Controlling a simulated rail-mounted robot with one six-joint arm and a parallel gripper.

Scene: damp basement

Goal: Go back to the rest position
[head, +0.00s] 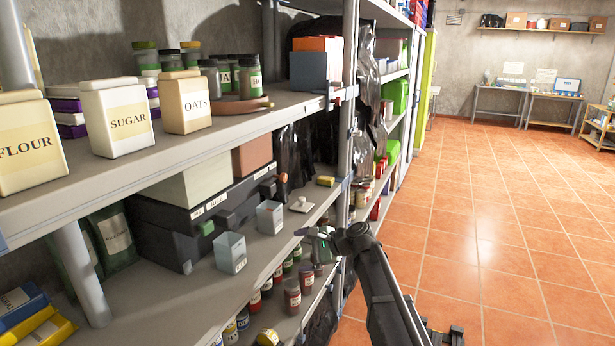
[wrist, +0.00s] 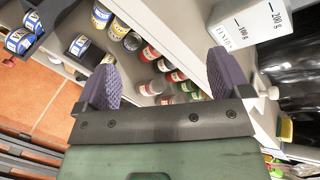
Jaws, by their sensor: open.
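My gripper (head: 308,236) is at the front edge of the middle shelf (head: 185,285) in the head view, at the end of my dark arm. In the wrist view, its two purple finger pads (wrist: 160,80) stand wide apart with nothing held between them. Jars and cans on a lower level show beyond the gap. In the head view the fingers are small and partly hidden by my wrist.
Two translucent measuring cups (head: 230,252) (head: 270,217), a white lid-like piece (head: 302,204) and a yellow sponge (head: 326,181) are on the middle shelf near my gripper. Jars (head: 292,296) stand below. The tiled floor (head: 500,220) at right is clear.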

